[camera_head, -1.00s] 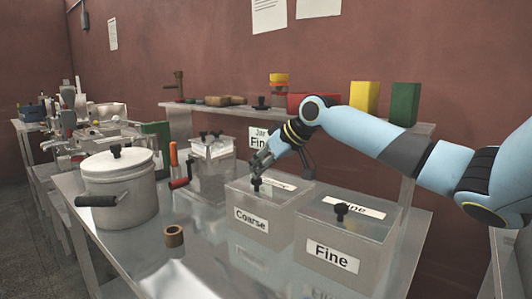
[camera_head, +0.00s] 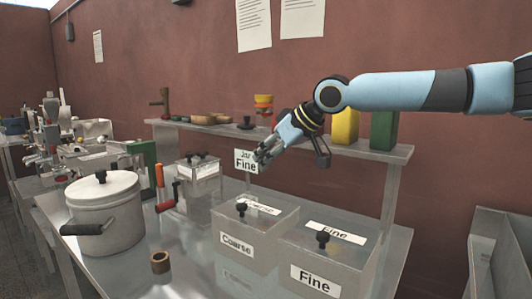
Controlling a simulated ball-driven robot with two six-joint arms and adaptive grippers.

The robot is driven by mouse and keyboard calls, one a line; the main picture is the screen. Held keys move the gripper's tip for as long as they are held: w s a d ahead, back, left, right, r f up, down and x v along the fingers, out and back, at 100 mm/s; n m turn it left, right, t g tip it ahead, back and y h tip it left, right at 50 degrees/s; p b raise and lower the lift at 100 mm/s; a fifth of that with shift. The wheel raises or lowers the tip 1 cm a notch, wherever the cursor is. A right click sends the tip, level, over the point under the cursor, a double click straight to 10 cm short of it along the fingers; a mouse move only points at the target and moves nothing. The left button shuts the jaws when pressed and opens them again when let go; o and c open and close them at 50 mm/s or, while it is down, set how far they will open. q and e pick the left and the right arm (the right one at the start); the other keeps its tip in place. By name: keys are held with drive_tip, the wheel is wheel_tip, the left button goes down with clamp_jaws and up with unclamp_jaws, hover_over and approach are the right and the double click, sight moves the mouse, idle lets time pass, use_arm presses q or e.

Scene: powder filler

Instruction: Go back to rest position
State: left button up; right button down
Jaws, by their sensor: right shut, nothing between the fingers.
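My right gripper (camera_head: 264,156) is shut and empty. It hangs in the air above and behind the coarse box (camera_head: 245,238), apart from its lid knob. My right arm comes in from the right edge. The coarse box is clear, with a lid, a black knob and a "Coarse" label. My left gripper is not in view.
A fine box (camera_head: 325,262) stands right of the coarse box. A silver pot (camera_head: 108,205) stands at the left, with a small brown ring (camera_head: 161,262) nearby. Behind is a shelf (camera_head: 375,148) with yellow (camera_head: 344,125) and green (camera_head: 384,130) blocks.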

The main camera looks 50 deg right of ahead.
drive_tip(key=shift+s+a+r, duration=0.2)
drive_tip(key=shift+r, duration=0.05)
